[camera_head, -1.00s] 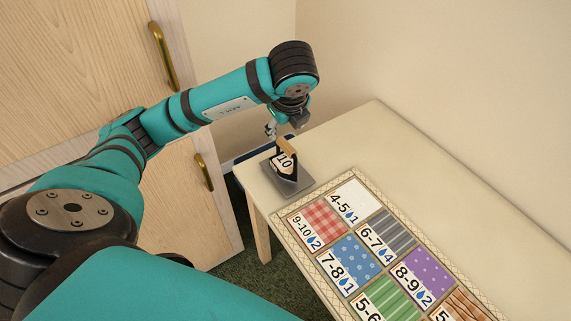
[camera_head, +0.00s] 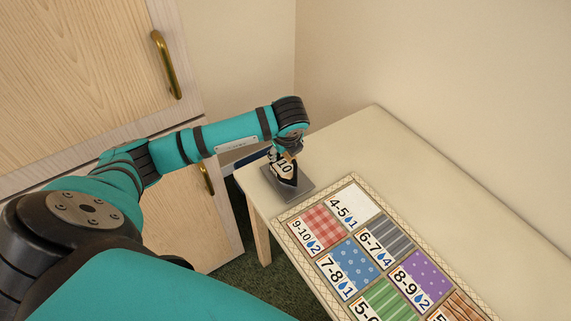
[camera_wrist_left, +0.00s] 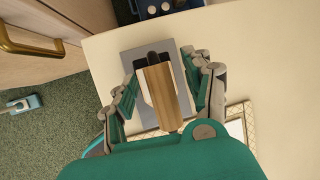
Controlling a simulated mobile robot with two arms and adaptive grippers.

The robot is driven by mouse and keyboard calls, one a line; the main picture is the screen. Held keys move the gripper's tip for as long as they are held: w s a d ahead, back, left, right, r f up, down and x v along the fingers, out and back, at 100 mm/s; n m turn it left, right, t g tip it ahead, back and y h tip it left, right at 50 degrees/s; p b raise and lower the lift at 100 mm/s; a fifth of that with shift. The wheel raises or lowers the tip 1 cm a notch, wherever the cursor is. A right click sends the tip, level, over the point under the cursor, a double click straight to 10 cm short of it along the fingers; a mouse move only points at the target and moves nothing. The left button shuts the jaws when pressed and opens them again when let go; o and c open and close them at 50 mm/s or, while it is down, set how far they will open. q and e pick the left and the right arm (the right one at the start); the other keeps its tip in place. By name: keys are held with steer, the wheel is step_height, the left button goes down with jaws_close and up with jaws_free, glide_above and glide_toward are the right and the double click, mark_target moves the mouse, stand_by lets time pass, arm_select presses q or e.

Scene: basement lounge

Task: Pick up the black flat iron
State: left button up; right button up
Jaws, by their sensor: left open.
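The black flat iron (camera_head: 284,173) stands on a grey plate (camera_head: 303,190) at the near-left corner of the table. It has a white label reading 10 and a wooden handle. In the left wrist view the wooden handle (camera_wrist_left: 160,92) lies between the two fingers of my left gripper (camera_wrist_left: 163,82), which are apart on either side of it. The dark iron body (camera_wrist_left: 136,84) is mostly hidden under the handle. In the head view my left gripper (camera_head: 283,153) is directly above the iron, its fingers partly hidden. My right gripper is not in view.
A patterned board (camera_head: 283,217) with numbered fabric-like squares lies on the cream table (camera_head: 400,150) beside the grey plate. A wooden cabinet with brass handles (camera_head: 166,64) stands at the left. Walls close off the back. The table's far part is clear.

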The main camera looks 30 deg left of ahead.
arm_select(q)
jaws_close()
steer(key=shift+r, duration=0.1)
steer(key=shift+w, duration=0.1)
stand_by(0.4)
